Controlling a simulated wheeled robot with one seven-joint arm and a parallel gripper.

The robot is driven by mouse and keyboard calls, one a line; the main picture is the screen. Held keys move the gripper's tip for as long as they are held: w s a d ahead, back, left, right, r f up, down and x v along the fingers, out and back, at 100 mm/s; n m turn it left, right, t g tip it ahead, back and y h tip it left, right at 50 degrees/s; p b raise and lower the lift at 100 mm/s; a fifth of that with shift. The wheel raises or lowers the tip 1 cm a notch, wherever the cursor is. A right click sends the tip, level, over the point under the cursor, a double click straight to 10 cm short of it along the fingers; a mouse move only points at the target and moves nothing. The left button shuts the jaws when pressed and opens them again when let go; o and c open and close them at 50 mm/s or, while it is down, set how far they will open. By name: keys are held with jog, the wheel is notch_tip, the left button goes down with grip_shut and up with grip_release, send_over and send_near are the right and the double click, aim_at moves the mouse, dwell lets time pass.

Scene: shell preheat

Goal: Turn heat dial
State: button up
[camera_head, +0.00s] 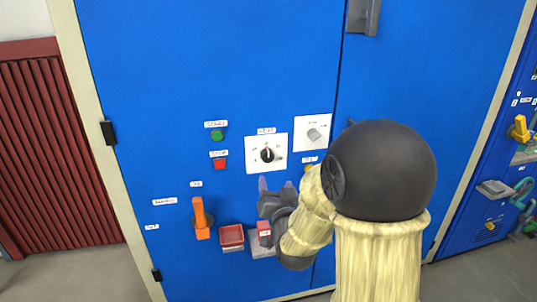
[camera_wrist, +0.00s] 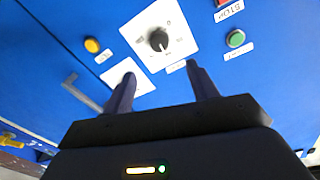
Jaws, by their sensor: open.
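The heat dial (camera_head: 267,155) is a round black knob on a white square plate in the middle of the blue cabinet door. A small label sits above the plate. In the wrist view the dial (camera_wrist: 158,40) appears upside down, just beyond and between my fingertips. My gripper (camera_head: 276,186) is open and empty, below the dial in the head view and apart from it. In the wrist view my gripper's two dark fingers (camera_wrist: 160,72) are spread, with nothing between them. The dial's exact pointer setting is too small to read.
A second white plate with a grey knob (camera_head: 314,134) is up and right of the heat dial. A green button (camera_head: 217,135) and red button (camera_head: 220,164) are at left. An orange handle (camera_head: 202,220) and red tray (camera_head: 231,236) sit lower. A dark door handle (camera_head: 364,16) juts out above.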

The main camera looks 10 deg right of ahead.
aim_at(268, 159)
jog(key=w, duration=0.9)
jog(key=w+d, duration=0.1)
jog(key=w, duration=0.3)
jog(key=shift+w+f, duration=0.1)
jog(key=shift+w, duration=0.1)
jog(key=c, duration=1)
